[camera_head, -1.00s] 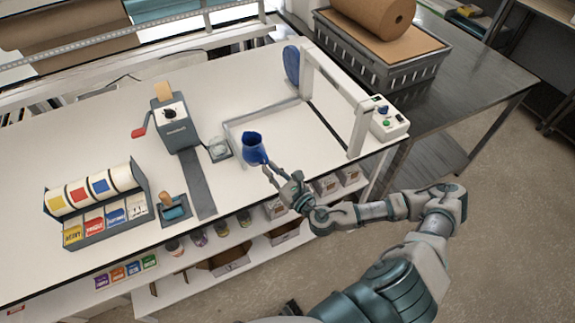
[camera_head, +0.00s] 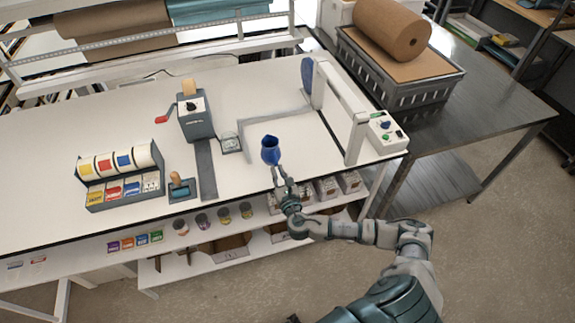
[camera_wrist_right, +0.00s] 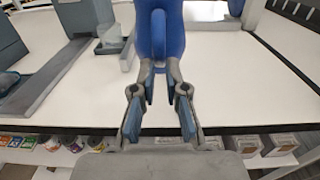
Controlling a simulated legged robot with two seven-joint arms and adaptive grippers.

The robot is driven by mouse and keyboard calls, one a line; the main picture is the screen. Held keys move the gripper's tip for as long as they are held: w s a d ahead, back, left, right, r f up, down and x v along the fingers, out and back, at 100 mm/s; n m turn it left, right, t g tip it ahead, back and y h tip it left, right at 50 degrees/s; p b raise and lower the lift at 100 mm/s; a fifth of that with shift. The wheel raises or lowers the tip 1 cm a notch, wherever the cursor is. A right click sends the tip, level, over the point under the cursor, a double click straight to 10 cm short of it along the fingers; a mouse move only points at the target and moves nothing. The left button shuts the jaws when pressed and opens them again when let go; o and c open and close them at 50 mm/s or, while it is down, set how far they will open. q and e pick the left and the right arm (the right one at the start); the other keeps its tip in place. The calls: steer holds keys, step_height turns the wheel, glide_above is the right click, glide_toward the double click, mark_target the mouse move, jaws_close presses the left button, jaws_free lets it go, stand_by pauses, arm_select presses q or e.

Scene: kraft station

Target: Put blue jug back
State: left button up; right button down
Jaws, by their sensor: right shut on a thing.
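The blue jug (camera_head: 270,149) is at the front part of the white worktop (camera_head: 260,90), near the grey corner frame. My right gripper (camera_head: 278,172) is at its near side, shut on the jug. In the right wrist view the jug (camera_wrist_right: 172,30) stands upright at the top, its handle toward me, and the right gripper's fingers (camera_wrist_right: 160,72) close on the lower part of the handle. I cannot tell whether the jug's base touches the worktop. My left gripper is not in view.
A white gate-like frame (camera_head: 338,90) with a control box (camera_head: 384,132) stands right of the jug. A grey dispenser (camera_head: 195,112) and a label rack (camera_head: 122,175) stand left. A crate with a paper roll (camera_head: 392,27) is on the dark table (camera_head: 470,85). White worktop lies bare behind the jug.

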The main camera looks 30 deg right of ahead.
glide_above(288, 173)
steer(key=a, duration=0.1)
steer(key=shift+s+a+f, duration=0.1)
steer(key=shift+s+a, duration=0.05)
steer(key=shift+s, duration=0.1)
steer(key=shift+w, duration=0.3)
step_height(288, 173, down, 3)
steer(key=shift+d+f, duration=0.3)
steer(key=shift+d, duration=0.15)
steer(key=c, duration=1.6)
jaws_free()
steer(key=shift+d+f, duration=0.1)
steer(key=shift+f, duration=0.05)
steer(key=shift+c, duration=0.2)
steer(key=o, duration=0.4)
steer(key=shift+o, duration=0.2)
steer(key=shift+a, duration=0.3)
steer(key=shift+s+a, duration=0.2)
steer(key=shift+s, duration=0.3)
steer(key=v, duration=1.1)
